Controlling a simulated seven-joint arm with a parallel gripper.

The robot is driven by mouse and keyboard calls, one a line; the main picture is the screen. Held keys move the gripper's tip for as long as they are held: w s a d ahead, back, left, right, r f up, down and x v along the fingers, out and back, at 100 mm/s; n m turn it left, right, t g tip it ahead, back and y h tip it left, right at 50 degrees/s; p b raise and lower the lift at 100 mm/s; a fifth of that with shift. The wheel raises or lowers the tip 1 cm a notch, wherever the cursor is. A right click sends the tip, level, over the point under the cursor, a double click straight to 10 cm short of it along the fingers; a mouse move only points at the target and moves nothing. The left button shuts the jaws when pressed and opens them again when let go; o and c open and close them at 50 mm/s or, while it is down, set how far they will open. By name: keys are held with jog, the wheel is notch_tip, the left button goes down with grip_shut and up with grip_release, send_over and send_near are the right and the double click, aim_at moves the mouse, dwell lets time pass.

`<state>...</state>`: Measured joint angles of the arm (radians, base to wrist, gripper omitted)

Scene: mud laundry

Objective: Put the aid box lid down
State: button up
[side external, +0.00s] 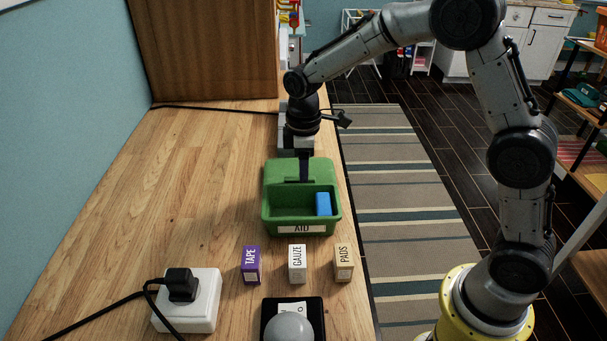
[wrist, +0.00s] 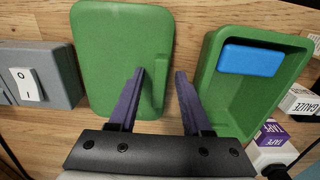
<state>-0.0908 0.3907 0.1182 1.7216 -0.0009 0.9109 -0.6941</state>
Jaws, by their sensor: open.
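The green aid box (side external: 300,228) stands on the wooden counter with its top open; its hollow also shows in the wrist view (wrist: 240,112). A blue block (side external: 323,204) lies inside, also in the wrist view (wrist: 250,60). The green lid (side external: 285,168) is open on the box's far side; in the wrist view it is a broad panel (wrist: 108,45) left of the box. My gripper (wrist: 160,75) is open and empty. One finger overlaps the lid near its box-side edge, the other shows beside the box's rim. I cannot tell whether either touches.
Purple tape (side external: 251,265), white gauze (side external: 297,263) and beige pads (side external: 343,263) boxes stand in front. A white socket block (side external: 200,310) with a black plug and cable sits front left. A grey switch box (wrist: 45,80) is behind the lid. The counter's left side is mostly clear.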

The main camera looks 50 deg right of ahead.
notch_tip(320, 180, up, 12)
jog(key=f, duration=0.1)
jog(key=s+d+r+m+t, duration=0.1)
jog(key=s+r+m, duration=0.1)
jog(key=s+r, duration=0.35)
jog(key=s+d+f+m+t, duration=0.1)
jog(key=s+m+t, duration=0.1)
jog(key=s, duration=0.8)
jog(key=s+d+f+m+t, duration=0.2)
jog(key=s+m, duration=0.3)
jog(key=s, duration=0.6)
jog(key=shift+f+t, duration=0.3)
